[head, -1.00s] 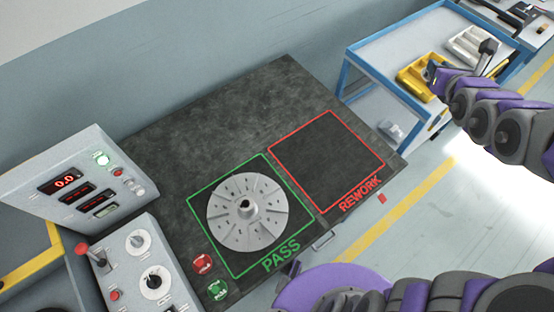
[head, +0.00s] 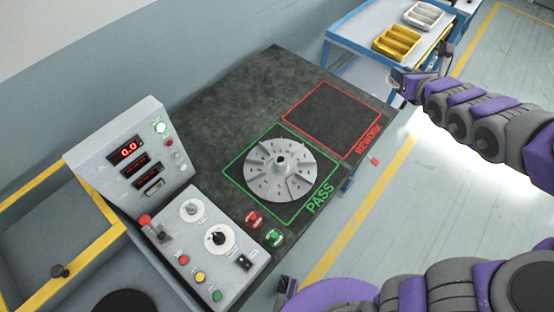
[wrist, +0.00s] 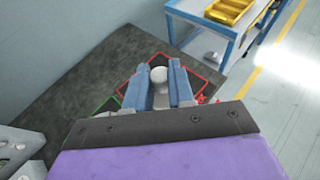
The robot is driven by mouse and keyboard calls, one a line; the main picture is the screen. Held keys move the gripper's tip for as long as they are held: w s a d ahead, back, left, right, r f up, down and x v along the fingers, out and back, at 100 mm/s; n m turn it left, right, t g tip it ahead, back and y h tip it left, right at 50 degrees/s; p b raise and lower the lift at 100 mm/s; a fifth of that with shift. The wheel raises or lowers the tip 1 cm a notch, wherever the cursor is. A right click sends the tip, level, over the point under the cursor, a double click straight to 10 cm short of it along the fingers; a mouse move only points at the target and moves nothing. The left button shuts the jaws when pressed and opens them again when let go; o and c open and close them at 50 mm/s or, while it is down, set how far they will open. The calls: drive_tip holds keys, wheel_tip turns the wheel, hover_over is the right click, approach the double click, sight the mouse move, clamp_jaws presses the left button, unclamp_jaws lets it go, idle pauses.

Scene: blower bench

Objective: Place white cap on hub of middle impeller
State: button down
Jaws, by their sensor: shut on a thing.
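My gripper (head: 404,84) is near the right end of the bench in the head view, where its jaws are too small to read. In the wrist view, my gripper (wrist: 158,84) is shut on the white cap (wrist: 158,74), whose round pale top shows between the blue-grey fingers. One grey finned impeller (head: 260,185) lies flat in the green PASS square on the dark bench (head: 225,110). Its raised hub (head: 281,161) is bare, with a dark hole. My gripper is well apart from it, to the upper right. I see no other impeller.
The red REWORK square (head: 331,118) is empty. A control console (head: 130,155) with knobs and buttons stands left of the bench. A blue-framed cart (head: 370,45) with a yellow tray (head: 397,41) and a white tray (head: 423,15) stands behind. A yellow-rimmed bin (head: 60,240) is lower left.

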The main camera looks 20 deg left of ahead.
sight(388, 77)
drive_tip(key=shift+w+d+f, duration=0.2)
drive_tip(key=shift+w+d, duration=0.15)
drive_tip(key=shift+d, duration=0.2)
drive_tip(key=shift+w+f+y, duration=0.15)
drive_tip(key=shift+y, duration=0.15)
drive_tip(key=a, duration=0.1)
drive_tip(key=a+f+n, duration=0.1)
drive_tip(key=a, duration=0.1)
drive_tip(key=shift+w+a+f+g+y, duration=0.15)
drive_tip(key=shift+w+a+g+y, duration=0.1)
drive_tip(key=shift+a+g+y, duration=0.15)
drive_tip(key=shift+w+a+f+n+y, duration=0.1)
drive_tip(key=shift+a+f+n+y, duration=0.15)
drive_tip(key=shift+f+n, duration=0.35)
drive_tip(key=s+a+f+n+g+y, duration=0.2)
drive_tip(key=a+f+n+g, duration=0.15)
drive_tip(key=f, duration=0.25)
drive_tip(key=s+a+f+n+g+y, duration=0.2)
drive_tip(key=a+f+g+y, duration=0.15)
drive_tip(key=f, duration=0.25)
drive_tip(key=s+a+f+n+g+b, duration=0.1)
drive_tip(key=s+f+n+g, duration=0.35)
drive_tip(key=s+f, duration=0.55)
drive_tip(key=r+b+x, duration=0.1)
drive_tip(key=b+x, duration=0.4)
drive_tip(key=x, duration=1.2)
drive_tip(key=shift+s+a+t, duration=0.2)
drive_tip(key=shift+s+t, duration=0.1)
drive_tip(key=shift+t, duration=0.05)
